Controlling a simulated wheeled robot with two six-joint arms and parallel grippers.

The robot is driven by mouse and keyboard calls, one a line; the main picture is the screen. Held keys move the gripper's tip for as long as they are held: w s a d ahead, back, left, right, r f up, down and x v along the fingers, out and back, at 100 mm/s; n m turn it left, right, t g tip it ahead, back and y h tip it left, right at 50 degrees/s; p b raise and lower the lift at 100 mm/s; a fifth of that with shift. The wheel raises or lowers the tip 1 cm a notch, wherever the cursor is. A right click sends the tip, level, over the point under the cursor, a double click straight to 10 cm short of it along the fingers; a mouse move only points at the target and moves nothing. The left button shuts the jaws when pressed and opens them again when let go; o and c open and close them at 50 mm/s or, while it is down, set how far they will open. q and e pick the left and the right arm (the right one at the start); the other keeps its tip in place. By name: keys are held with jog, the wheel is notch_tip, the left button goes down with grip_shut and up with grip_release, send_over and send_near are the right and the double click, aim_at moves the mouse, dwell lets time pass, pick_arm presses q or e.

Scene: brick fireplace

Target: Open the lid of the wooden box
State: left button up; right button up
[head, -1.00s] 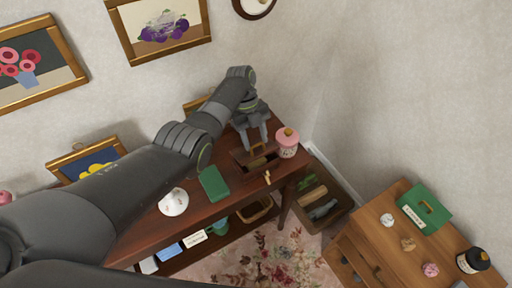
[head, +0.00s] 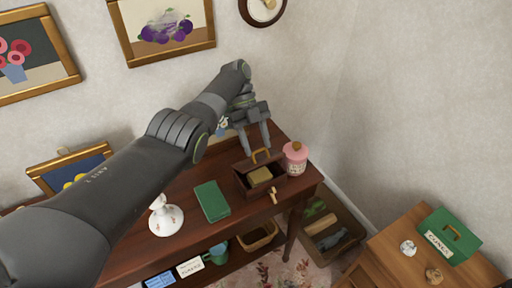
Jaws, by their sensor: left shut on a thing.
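The dark brown wooden box (head: 245,186) stands on the red-brown side table near its right end. Its inside shows, with a tan block (head: 260,176) in it, so the lid is at least partly raised at the back. The lid's tan handle (head: 261,155) is at the box's rear edge, between the fingertips of my left gripper (head: 258,150). This gripper points down from behind the box and is shut on the handle. The lid panel itself is hard to make out. My right gripper is not in view.
A pink jar (head: 296,160) stands close to the box's right side. A green book (head: 212,201) and a white vase (head: 165,216) are to its left on the table (head: 190,238). A wooden cabinet (head: 395,250) with a green tin (head: 449,237) is at lower right.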

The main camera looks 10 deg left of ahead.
pick_arm(q)
jog(key=shift+w+d+r, duration=0.1)
jog(key=shift+r, duration=0.05)
jog(key=o, duration=1)
jog(key=shift+o, duration=0.9)
jog(key=shift+d, duration=0.2)
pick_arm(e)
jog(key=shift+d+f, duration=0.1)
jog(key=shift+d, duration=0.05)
pick_arm(q)
jog(key=shift+a, duration=0.15)
